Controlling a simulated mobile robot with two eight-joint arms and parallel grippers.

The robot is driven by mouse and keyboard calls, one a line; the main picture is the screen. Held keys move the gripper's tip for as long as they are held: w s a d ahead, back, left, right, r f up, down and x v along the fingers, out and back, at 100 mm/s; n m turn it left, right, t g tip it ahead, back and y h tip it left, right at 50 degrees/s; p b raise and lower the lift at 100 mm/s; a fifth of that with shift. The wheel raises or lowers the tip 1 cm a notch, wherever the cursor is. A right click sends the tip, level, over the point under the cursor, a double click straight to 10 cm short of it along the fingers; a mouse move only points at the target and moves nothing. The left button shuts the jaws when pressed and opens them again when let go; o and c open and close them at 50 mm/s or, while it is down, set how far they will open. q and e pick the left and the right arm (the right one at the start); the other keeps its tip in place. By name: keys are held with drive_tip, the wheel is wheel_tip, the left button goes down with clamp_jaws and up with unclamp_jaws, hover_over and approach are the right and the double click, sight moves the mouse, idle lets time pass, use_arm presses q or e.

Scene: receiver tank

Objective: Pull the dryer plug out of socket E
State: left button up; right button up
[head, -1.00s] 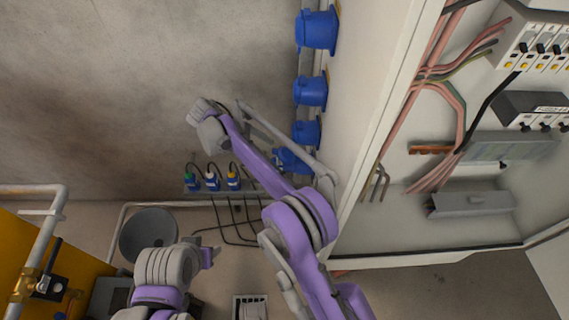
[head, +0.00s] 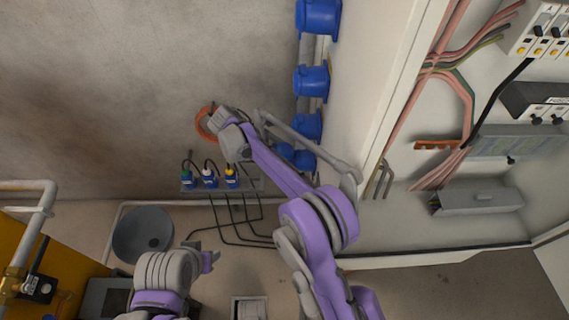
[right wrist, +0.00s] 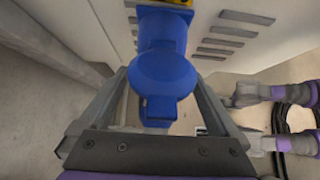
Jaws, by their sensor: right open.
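Several blue sockets (head: 312,80) run down the side of the white cabinet in the head view. The lowest blue fitting (head: 297,156) is partly behind my right forearm. In the right wrist view my right gripper (right wrist: 158,100) is open, its fingers on either side of a blue round-capped fitting (right wrist: 165,75); I cannot tell whether they touch it. No letter E is readable, so I cannot tell which fitting is the dryer plug. My left gripper (head: 206,258) is low in the head view, away from the sockets; its jaw gap is unclear.
A strip (head: 245,185) with green, white and yellow-topped plugs and dark cables is on the wall left of the cabinet. An orange ring (head: 203,124) hangs above it. The cabinet (head: 385,80) stands open, with wiring inside. A grey bowl-like thing (head: 142,233) is lower left.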

drive_tip(key=shift+d+f, duration=0.45)
drive_tip(key=shift+d, duration=0.05)
drive_tip(key=shift+b, duration=0.4)
idle(0.6)
clamp_jaws()
idle(0.5)
drive_tip(key=shift+a, duration=0.15)
drive_tip(key=shift+a, duration=2.85)
